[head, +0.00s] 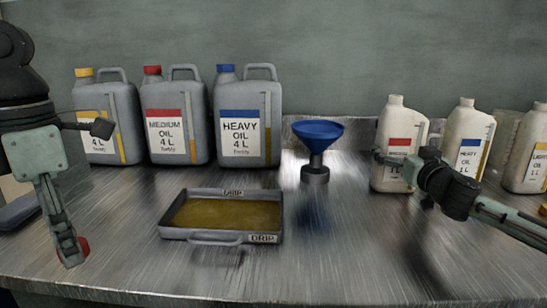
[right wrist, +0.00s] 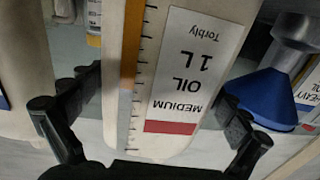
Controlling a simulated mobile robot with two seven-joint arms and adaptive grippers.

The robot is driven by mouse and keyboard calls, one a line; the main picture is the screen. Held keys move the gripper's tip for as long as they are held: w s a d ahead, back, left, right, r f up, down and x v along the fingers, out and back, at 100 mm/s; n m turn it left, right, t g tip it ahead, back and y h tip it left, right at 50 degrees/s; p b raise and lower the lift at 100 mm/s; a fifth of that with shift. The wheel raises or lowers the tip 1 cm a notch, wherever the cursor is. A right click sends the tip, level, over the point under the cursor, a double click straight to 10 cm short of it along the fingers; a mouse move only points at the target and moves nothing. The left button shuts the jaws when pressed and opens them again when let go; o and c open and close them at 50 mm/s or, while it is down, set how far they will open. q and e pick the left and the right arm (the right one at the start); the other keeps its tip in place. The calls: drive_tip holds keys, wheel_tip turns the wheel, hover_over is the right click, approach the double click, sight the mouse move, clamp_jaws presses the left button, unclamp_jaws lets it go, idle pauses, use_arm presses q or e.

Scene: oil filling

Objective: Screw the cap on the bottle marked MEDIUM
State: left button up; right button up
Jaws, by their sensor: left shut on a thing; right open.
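The 1 L bottle marked MEDIUM (head: 397,140) stands upright on the bench, cream with a red-banded label; its open-looking neck shows no cap. In the right wrist view the bottle (right wrist: 160,110) appears upside down, with MEDIUM OIL 1 L readable. My right gripper (head: 404,160) is open, with its fingers on either side of this bottle; contact cannot be told. My left gripper (head: 70,250) is at the front left, low over the bench, shut on a small red cap (head: 84,246), partly hidden by the fingers.
Large grey MEDIUM (head: 175,130) and HEAVY (head: 249,125) jugs and a yellow-capped jug (head: 105,125) stand at the back left. A blue funnel (head: 318,130) stands mid-bench. A drip tray (head: 178,234) holds oil. More 1 L bottles (head: 466,135) stand right. The centre front is clear.

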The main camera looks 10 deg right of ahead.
drive_tip(key=shift+c, duration=0.6)
drive_tip(key=c, duration=1.2)
drive_tip(key=shift+r, duration=0.1)
drive_tip(key=shift+r, duration=0.2)
use_arm(q)
drive_tip(key=shift+r+p, duration=0.85)
drive_tip(key=shift+p, duration=0.05)
use_arm(e)
drive_tip(key=shift+r, duration=4.8)
